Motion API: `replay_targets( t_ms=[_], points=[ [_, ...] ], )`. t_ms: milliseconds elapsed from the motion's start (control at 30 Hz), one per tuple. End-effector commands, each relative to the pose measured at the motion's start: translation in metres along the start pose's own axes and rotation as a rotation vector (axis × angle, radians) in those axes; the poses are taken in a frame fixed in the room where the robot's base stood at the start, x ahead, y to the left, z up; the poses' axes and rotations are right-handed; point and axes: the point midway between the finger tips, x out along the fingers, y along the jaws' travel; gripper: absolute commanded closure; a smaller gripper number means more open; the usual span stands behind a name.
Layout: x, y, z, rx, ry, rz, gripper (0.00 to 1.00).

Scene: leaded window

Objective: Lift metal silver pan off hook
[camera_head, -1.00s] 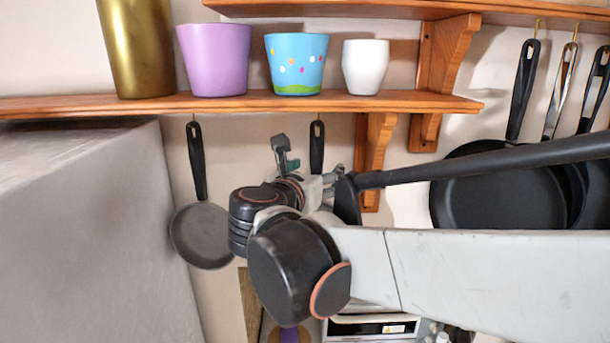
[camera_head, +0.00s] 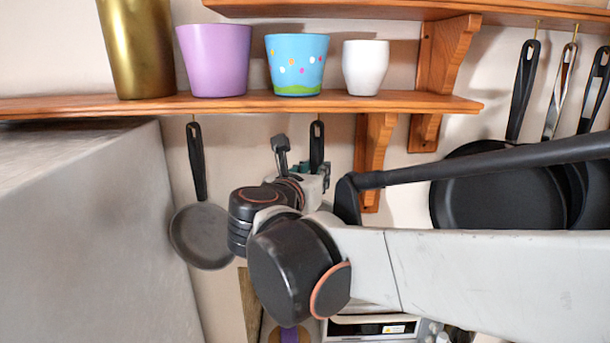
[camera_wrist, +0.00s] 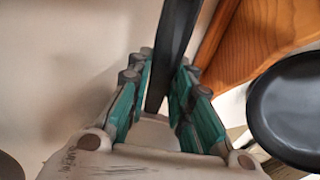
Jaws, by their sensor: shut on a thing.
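My gripper (camera_head: 308,162) is at a black handle (camera_head: 317,140) that hangs from a hook under the lower shelf. In the wrist view, my gripper (camera_wrist: 162,75) has its green-padded fingers on both sides of this dark handle (camera_wrist: 174,45) and is shut on it. The pan body below this handle is hidden behind my arm in the head view. A grey pan (camera_head: 201,236) with a black handle hangs to the left, apart from my gripper. A silver-coloured handle (camera_head: 561,85) hangs at the far right among black-handled pans.
The lower wooden shelf (camera_head: 400,103) and its bracket (camera_head: 377,150) are close to my gripper. Gold, purple, blue and white pots stand on the shelf. A large black pan (camera_head: 495,195) hangs at right. A grey block (camera_head: 90,230) stands at left.

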Motion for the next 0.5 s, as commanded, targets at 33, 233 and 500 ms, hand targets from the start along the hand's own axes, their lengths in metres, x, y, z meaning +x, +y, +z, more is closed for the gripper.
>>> replay_targets(
  t_ms=[33,233,500],
  points=[
    [0.000,0.000,0.002,-0.001,-0.001,0.000,1.00],
    [-0.001,0.000,0.008,-0.001,-0.001,0.000,1.00],
    [-0.002,0.000,0.014,-0.001,-0.001,0.000,1.00]
  ],
)
